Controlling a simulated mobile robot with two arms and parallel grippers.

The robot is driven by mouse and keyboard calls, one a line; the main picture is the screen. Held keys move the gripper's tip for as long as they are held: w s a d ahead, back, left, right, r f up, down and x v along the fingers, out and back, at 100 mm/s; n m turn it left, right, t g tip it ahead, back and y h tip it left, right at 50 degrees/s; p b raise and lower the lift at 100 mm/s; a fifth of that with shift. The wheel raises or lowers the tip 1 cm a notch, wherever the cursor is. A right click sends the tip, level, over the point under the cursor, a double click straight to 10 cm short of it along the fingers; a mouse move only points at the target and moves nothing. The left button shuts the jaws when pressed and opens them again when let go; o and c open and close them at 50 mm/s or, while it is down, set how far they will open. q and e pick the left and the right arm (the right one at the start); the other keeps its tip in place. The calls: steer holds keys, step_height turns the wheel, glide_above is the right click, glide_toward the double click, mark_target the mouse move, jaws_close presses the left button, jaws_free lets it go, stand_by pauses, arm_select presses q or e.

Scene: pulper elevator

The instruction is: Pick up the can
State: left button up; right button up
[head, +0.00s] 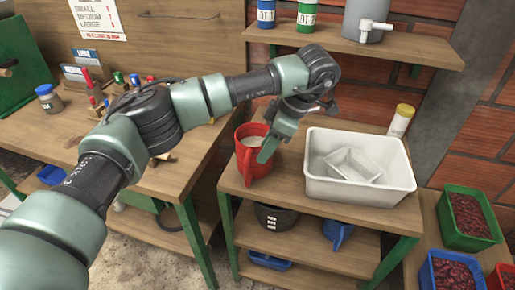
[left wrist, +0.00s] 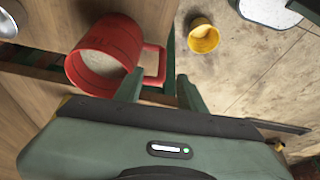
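A red can (head: 246,160) with a side handle stands at the left end of the shelf unit's wooden top, with pale contents inside. It also shows in the left wrist view (left wrist: 108,38), with its handle (left wrist: 155,66) on the side toward my gripper. My left gripper (head: 270,150) is in front of the can's right side in the head view. In the left wrist view its two fingers (left wrist: 160,94) are apart, with the handle in the gap or just beyond it; contact cannot be told. My right gripper is not in view.
A white tub (head: 400,178) stands right of the can, with a yellow-lidded jar (head: 402,120) behind it. A workbench (head: 35,140) with small bottles lies left. Crates of red fruit (head: 450,270) stand at lower right. A yellow cup (left wrist: 204,42) shows in the left wrist view.

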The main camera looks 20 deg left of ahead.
arm_select(q)
glide_toward(249, 183)
steer(key=a, duration=0.2)
steer(key=p+x, duration=0.1)
steer(key=x, duration=0.4)
steer(key=shift+d+f+p, duration=0.1)
steer(key=shift+f+p, duration=0.1)
steer(key=shift+p, duration=0.2)
steer(key=shift+w+f, duration=0.1)
steer(key=shift+f, duration=0.4)
jaws_close()
steer(key=shift+w, duration=0.1)
stand_by(0.4)
steer(key=shift+r, duration=0.15)
